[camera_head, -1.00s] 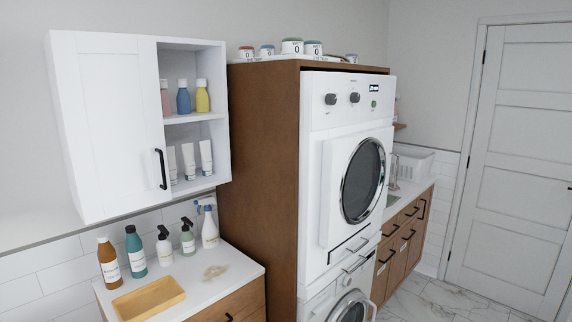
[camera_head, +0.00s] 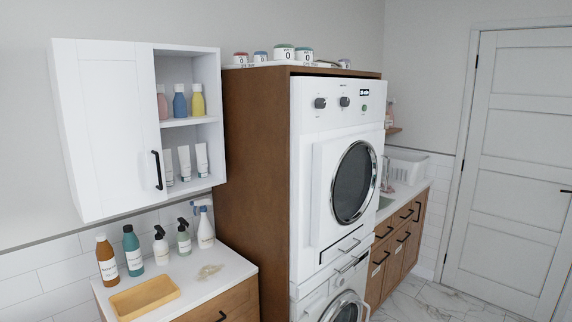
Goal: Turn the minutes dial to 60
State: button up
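Two dark round dials sit on the white control panel of the upper machine, a left dial (camera_head: 320,103) and a right dial (camera_head: 345,101). Their labels are too small to read, so I cannot tell which one is the minutes dial. A small dark display (camera_head: 364,93) and a green button (camera_head: 364,108) are to their right. The upper machine (camera_head: 320,200) has a round dark glass door, which is shut. My gripper is not in view.
A brown wooden housing (camera_head: 255,150) surrounds the machines. A white wall cabinet (camera_head: 105,130) and a counter (camera_head: 225,275) with several bottles and a yellow tray (camera_head: 145,297) stand at left. Marble floor (camera_head: 425,297) is clear before the white door (camera_head: 510,160) at right.

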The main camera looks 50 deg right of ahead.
aim_at(344, 101)
jog(key=z, duration=0.25)
jog(key=k, duration=0.15)
jog(key=u, duration=1.95)
jog(key=k, duration=2.15)
jog(key=z, duration=3.2)
jog(key=i, duration=0.1)
jog(key=u, duration=2)
